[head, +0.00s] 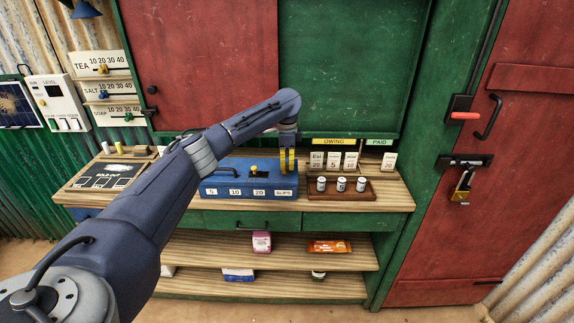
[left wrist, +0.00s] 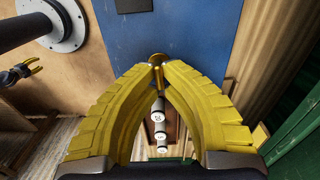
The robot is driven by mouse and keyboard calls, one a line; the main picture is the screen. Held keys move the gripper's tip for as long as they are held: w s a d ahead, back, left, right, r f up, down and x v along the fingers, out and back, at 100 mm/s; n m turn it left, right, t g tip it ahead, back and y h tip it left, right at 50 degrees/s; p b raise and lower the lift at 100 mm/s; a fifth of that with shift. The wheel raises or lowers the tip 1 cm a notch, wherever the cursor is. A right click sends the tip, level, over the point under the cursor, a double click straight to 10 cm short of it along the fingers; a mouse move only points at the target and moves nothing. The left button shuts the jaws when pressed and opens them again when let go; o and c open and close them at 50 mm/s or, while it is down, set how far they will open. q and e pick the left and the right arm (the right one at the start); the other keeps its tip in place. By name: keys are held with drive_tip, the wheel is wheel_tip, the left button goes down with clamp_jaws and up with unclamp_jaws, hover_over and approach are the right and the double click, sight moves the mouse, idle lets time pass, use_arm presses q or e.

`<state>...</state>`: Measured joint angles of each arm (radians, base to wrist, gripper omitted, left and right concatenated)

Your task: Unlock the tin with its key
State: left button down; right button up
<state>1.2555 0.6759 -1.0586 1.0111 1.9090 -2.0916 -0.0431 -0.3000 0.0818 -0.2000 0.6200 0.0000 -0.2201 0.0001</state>
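The tin (head: 235,178) is a blue box on the counter, with its lid down and paper labels along its front. A yellow knob-like fitting (head: 253,169) stands on its top. My left gripper (head: 288,168) is over the tin's right end, yellow fingers pointing down. In the left wrist view its fingertips (left wrist: 157,68) close on a small brass piece with a rounded head, seemingly the key (left wrist: 157,58). The blue lid (left wrist: 190,35) lies beyond it. The keyhole cannot be made out. My right gripper (left wrist: 22,72) shows small at the left wrist view's left edge, apparently open.
A brown tray (head: 345,194) with 3 white bottles stands right of the tin, with number cards (head: 333,160) behind it. A black board (head: 108,176) lies to the left. A brass padlock (head: 462,187) hangs on the red door. The green wall rises close behind.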

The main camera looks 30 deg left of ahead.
use_arm(q)
drive_tip(key=shift+m, duration=0.3)
idle(0.4)
drive_tip(key=c, duration=1.5)
unclamp_jaws()
drive_tip(key=shift+r, duration=6)
